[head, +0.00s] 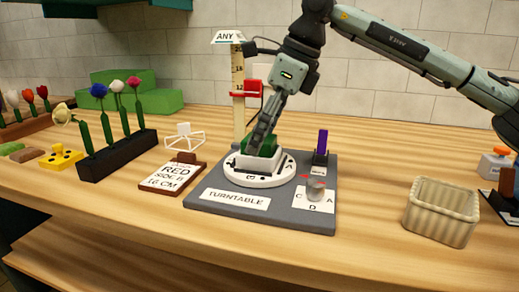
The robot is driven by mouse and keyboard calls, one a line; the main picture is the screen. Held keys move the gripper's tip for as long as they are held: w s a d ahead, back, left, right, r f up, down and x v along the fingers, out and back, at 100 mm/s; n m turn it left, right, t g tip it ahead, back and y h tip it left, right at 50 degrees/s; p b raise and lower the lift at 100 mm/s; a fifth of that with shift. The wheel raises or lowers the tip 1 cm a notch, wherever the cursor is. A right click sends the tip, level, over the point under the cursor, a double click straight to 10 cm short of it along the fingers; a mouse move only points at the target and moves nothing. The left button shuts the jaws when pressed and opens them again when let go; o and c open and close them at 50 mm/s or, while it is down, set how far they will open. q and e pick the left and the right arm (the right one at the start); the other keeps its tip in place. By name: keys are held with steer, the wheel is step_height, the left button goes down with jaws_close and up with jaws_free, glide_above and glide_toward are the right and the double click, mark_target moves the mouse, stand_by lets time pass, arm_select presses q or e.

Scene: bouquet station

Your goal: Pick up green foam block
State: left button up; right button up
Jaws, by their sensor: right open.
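A green foam block (262,145) sits in a white square holder on the round white turntable (284,180). My right gripper (259,142) comes down over this block from above. Its fingers are open and hide part of the block; I cannot tell whether they touch it. My left gripper is not in view.
The turntable stands on a grey base (320,222) with a purple upright piece (321,142) and a small grey cylinder (316,190). A measuring post (238,100) is behind. A card (172,177), black flower rack (118,156) and beige basket (442,211) stand around.

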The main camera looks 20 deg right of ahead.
steer(key=shift+c, duration=0.6)
steer(key=c, duration=1.2)
steer(key=shift+r, duration=0.1)
